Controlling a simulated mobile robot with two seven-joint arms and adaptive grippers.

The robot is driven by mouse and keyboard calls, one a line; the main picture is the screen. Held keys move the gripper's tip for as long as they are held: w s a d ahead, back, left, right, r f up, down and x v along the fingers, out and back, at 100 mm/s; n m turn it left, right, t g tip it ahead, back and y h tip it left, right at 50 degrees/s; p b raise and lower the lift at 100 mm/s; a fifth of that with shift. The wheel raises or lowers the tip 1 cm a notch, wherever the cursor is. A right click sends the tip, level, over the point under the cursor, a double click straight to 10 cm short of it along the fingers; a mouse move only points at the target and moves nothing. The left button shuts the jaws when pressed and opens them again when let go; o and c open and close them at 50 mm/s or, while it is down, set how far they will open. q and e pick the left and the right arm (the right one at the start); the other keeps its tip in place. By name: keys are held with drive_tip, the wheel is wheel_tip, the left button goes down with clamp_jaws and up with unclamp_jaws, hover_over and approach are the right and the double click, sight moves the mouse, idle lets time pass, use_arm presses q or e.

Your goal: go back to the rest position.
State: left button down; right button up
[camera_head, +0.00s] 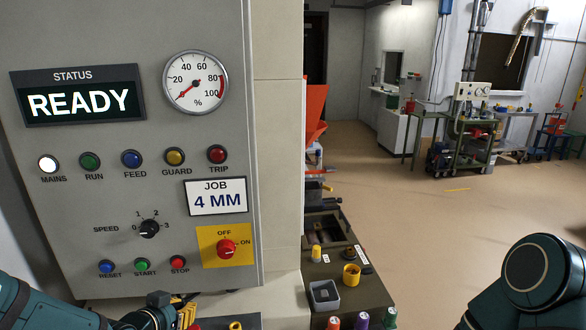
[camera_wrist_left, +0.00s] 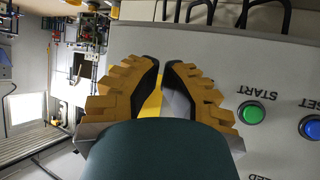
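My left gripper (camera_head: 180,314) is low at the left in the head view, just in front of the lower part of the grey control panel (camera_head: 120,255). In the left wrist view its two yellow ribbed fingers (camera_wrist_left: 162,66) are apart, with a narrow gap at the tips and no object held between them. The green START button (camera_wrist_left: 251,113) and the blue RESET button (camera_wrist_left: 311,127) show to the right of the fingers, apart from them. My right arm (camera_head: 530,275) shows at the lower right; its gripper is out of view.
The status display (camera_head: 78,101) reads READY and the white MAINS lamp (camera_head: 48,163) looks lit. The gauge (camera_head: 195,82) needle is near zero. A red rotary switch (camera_head: 227,248) is on a yellow plate. A narrow bench (camera_head: 345,308) holds cups and coloured-capped items. Open floor (camera_head: 450,235) lies to the right.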

use_arm(q)
drive_tip(key=s+d+f+n+g+b, duration=0.1)
drive_tip(key=s+d+f+g+b, duration=0.1)
drive_tip(key=d+f, duration=0.4)
drive_tip(key=s+d+f+n+g+h+b, duration=0.1)
drive_tip(key=s+d+f+g, duration=0.3)
drive_tip(key=f, duration=0.9)
drive_tip(key=s+d+f+n+g+b, duration=0.1)
drive_tip(key=s+d+f+g+b, duration=0.2)
drive_tip(key=s+d+f, duration=0.4)
wheel_tip(320, 180, down, 3)
drive_tip(key=shift+s+d+n+h, duration=0.3)
drive_tip(key=shift+d+n, duration=0.1)
drive_tip(key=shift+d, duration=0.3)
